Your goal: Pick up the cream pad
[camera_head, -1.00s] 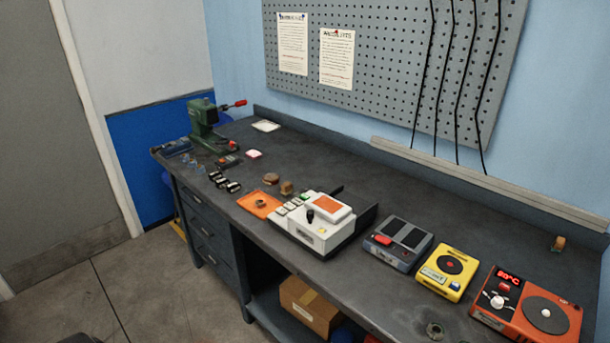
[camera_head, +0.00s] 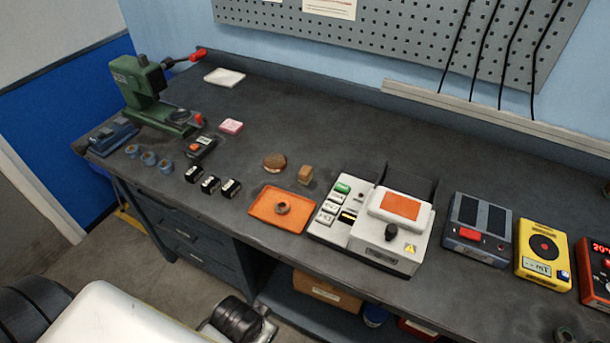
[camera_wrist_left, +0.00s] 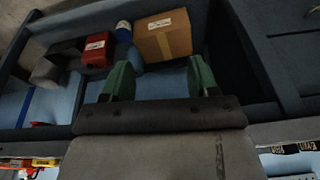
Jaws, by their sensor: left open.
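No pad shows a clear cream colour in the head view. A small pink pad (camera_head: 231,126) lies nearer, right of the press. My right gripper is not in view.
The orange tray (camera_head: 264,218) holds a ring. Right of it stand a white machine (camera_head: 345,237), a grey device (camera_head: 474,215) and a yellow device (camera_head: 530,262). Several black-and-white clips (camera_head: 210,184) lie left. A cardboard box (camera_wrist_left: 163,36) sits on the lower shelf. The bench's rear middle is clear.

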